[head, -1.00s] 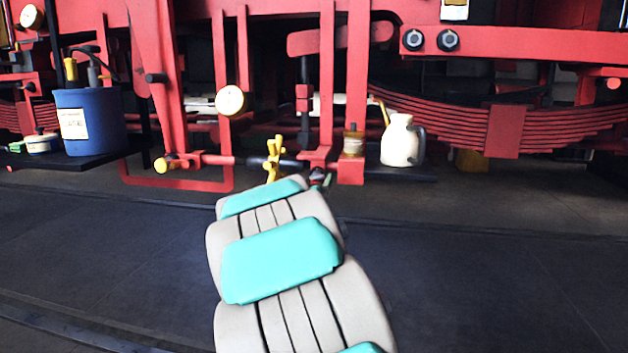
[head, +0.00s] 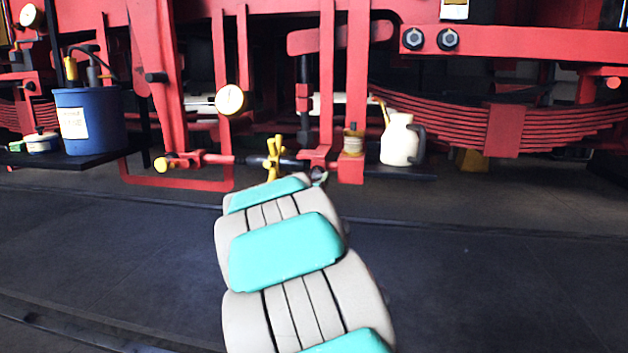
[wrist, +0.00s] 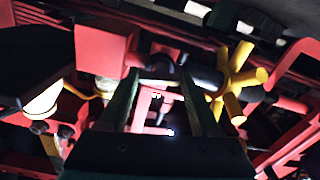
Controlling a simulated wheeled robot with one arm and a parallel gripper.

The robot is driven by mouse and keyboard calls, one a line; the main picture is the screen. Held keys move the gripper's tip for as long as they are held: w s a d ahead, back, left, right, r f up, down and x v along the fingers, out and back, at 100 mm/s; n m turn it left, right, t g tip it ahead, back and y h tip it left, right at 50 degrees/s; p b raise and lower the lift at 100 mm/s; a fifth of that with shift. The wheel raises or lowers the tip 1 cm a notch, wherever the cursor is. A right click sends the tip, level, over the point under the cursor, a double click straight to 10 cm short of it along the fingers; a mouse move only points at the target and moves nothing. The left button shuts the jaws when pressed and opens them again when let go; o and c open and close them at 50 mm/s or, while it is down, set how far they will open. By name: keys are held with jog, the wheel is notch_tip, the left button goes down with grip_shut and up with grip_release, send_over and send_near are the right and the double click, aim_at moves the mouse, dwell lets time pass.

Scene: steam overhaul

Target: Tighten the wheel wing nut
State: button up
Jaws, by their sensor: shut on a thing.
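A yellow spoked wheel (head: 274,158) sits on a dark horizontal rod (head: 292,163) low at the front of the red machine. In the wrist view the yellow wheel (wrist: 238,80) is right of my gripper (wrist: 170,78), apart from the fingers. The gripper's two dark green fingers lean in towards a dark rounded piece (wrist: 168,66) in line with the rod, and are shut on it. I cannot tell whether this piece is the wing nut, as its wings do not show clearly. In the head view my own arm mostly hides the gripper.
A cream oil can (head: 398,140) and a small amber jar (head: 353,141) stand right of the rod. A blue bucket (head: 95,135) is on a dark shelf at left. Red bars and a looped red bracket (head: 178,183) surround the rod. The floor in front is clear.

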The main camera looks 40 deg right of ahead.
jog(key=c, duration=0.4)
jog(key=shift+m, duration=0.3)
jog(key=m+b, duration=0.2)
jog(key=m, duration=0.9)
jog(key=shift+a+b, duration=0.1)
jog(key=shift+b, duration=0.25)
jog(key=m+b, duration=0.4)
jog(key=m, duration=0.4)
jog(key=shift+m, duration=0.4)
